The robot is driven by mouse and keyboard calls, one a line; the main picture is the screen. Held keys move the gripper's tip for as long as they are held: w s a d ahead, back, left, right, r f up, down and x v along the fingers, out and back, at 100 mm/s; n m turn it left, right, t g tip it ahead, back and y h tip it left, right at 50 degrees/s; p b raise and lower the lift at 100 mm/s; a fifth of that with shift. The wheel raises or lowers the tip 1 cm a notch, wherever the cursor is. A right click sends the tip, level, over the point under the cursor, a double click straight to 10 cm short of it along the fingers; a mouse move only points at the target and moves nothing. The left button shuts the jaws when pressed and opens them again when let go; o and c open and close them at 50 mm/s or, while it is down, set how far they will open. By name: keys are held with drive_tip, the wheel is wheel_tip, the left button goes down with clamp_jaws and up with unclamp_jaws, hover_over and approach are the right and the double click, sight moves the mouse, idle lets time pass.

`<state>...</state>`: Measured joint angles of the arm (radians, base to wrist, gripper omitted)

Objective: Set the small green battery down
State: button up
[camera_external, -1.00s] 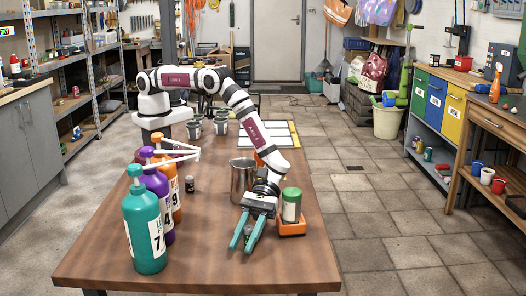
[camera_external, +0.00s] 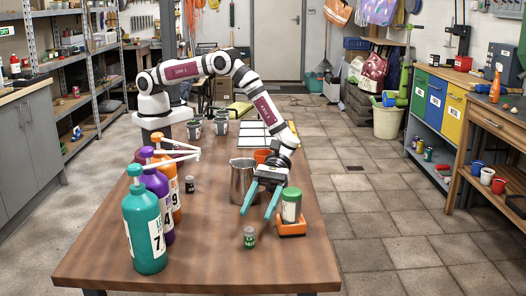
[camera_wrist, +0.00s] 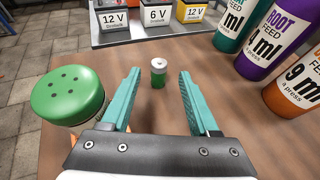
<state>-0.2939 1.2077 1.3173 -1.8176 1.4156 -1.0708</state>
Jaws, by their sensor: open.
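The small green battery (camera_external: 249,238) stands upright on the wooden table, in front of my gripper in the external view. In the wrist view the battery (camera_wrist: 158,77) shows a pale top and a green lower part, between and beyond the two fingers. My gripper (camera_external: 261,212) has teal fingers and is open and empty, raised above the table just behind the battery. In the wrist view the open fingers (camera_wrist: 160,74) are clear of the battery on both sides.
A green-lidded container (camera_external: 291,205) sits in an orange holder (camera_external: 291,229) right of my gripper. A metal pitcher (camera_external: 242,182) stands behind. Numbered pump bottles (camera_external: 145,235) line the left. The wrist view shows voltage-labelled boxes (camera_wrist: 157,14) beyond the table.

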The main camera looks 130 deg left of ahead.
drive_tip(key=v, duration=0.3)
drive_tip(key=s+d+r+m+g+y, duration=0.4)
drive_tip(key=s+r+m+g, duration=0.2)
drive_tip(key=s+r+m, duration=0.8)
drive_tip(key=s+a+r+m+y, duration=0.1)
drive_tip(key=s+a+m+y, duration=0.2)
drive_tip(key=s, duration=0.5)
drive_tip(key=s+a+m+y, duration=0.4)
drive_tip(key=s+m, duration=0.2)
drive_tip(key=s, duration=0.3)
drive_tip(key=s+a+r+m+y, duration=0.1)
drive_tip(key=s+a+m+y, duration=0.2)
drive_tip(key=s+m, duration=0.2)
drive_tip(key=s, duration=0.3)
drive_tip(key=shift+s+a+r, duration=0.15)
drive_tip(key=shift+s+r, duration=0.15)
drive_tip(key=shift+s, duration=0.1)
